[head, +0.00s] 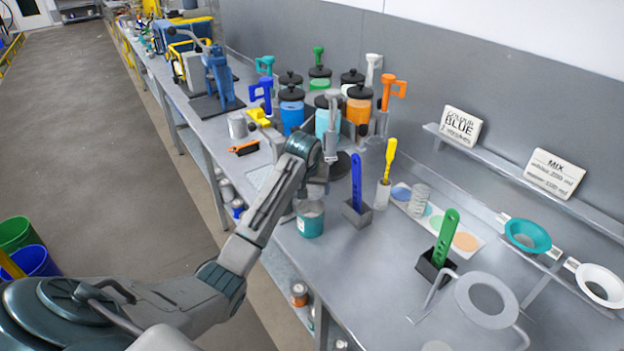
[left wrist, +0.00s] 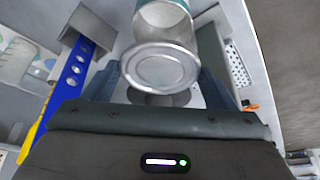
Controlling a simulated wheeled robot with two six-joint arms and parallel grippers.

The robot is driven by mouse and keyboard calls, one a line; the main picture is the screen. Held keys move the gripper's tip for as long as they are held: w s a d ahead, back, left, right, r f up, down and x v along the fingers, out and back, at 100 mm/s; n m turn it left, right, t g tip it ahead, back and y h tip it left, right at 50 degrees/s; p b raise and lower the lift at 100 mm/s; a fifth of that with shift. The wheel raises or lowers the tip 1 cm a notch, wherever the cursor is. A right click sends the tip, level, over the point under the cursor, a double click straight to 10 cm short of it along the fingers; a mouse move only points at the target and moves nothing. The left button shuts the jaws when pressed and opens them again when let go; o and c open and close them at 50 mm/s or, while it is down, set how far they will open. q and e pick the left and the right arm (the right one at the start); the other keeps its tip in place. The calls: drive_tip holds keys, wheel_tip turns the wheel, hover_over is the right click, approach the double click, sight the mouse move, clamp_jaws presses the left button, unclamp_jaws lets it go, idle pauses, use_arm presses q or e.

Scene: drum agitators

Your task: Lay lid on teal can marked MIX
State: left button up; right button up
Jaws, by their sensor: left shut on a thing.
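A teal can (head: 310,222) with a pale label stands upright near the table's front edge in the head view; I cannot read the label. My left gripper (head: 316,188) is just above it. In the left wrist view, a round metal lid (left wrist: 162,68) sits between the fingers of my left gripper (left wrist: 162,92), which is shut on it. The teal can (left wrist: 188,8) shows behind the lid, its pale inside partly visible. I cannot tell whether lid and can touch. My right gripper is not in view.
A blue perforated tool (head: 357,180) in a grey holder stands right of the can, and it shows in the left wrist view (left wrist: 72,75). A green one (head: 446,235) stands further right. Jars (head: 291,110) crowd the back.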

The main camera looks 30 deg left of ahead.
use_arm(q)
drive_tip(key=shift+s+f, duration=0.1)
drive_tip(key=shift+f, duration=0.4)
drive_tip(key=f, duration=0.4)
drive_tip(key=shift+w+a+b, duration=0.1)
drive_tip(key=shift+w+b, duration=0.15)
drive_tip(key=shift+b, duration=0.1)
drive_tip(key=shift+f, duration=0.35)
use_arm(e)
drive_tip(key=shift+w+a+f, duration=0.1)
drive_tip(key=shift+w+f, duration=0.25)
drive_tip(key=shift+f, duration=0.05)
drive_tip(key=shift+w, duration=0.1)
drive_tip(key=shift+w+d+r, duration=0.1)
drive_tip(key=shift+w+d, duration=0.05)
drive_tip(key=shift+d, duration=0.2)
use_arm(q)
drive_tip(key=shift+p, duration=0.35)
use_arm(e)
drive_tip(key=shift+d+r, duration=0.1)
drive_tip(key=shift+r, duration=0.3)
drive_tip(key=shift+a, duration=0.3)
